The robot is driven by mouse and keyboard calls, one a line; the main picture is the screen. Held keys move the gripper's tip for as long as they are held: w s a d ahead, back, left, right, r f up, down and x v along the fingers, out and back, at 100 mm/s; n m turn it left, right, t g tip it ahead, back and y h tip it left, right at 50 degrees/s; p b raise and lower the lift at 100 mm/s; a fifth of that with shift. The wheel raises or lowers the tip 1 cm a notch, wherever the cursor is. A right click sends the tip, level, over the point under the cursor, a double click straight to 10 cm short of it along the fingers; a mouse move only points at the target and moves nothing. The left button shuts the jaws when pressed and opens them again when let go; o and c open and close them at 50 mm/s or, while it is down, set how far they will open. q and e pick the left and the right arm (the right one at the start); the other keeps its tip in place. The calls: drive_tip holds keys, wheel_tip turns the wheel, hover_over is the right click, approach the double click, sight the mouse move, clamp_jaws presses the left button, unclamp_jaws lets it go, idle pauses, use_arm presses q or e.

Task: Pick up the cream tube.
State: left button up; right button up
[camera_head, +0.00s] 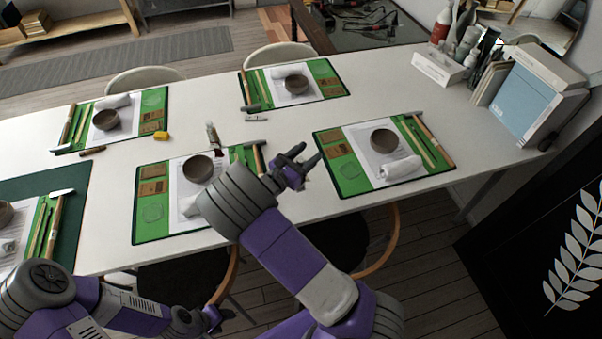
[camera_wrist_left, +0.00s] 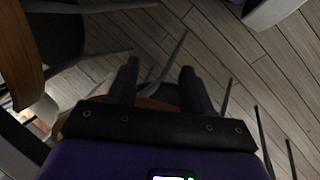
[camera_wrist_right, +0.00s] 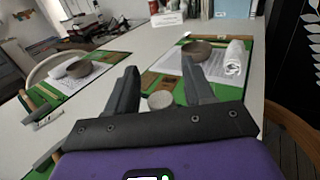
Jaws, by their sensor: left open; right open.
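A small cream tube (camera_head: 213,137) with a reddish-brown part is on the white table, just behind the near middle mat. My left gripper (camera_head: 222,317) is open and empty, low in front of the table. The left wrist view shows its fingers (camera_wrist_left: 158,82) over the floor and chair parts.
Green mats with bowls, rolled white cloths and tools lie around the table (camera_head: 290,130). A pale marker-like item (camera_head: 256,117) and a yellow block (camera_head: 161,137) lie near the tube. Chairs (camera_head: 380,245) stand at the near edge. Books (camera_head: 535,95) stand at the far right.

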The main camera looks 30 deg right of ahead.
clamp_jaws()
idle(0.5)
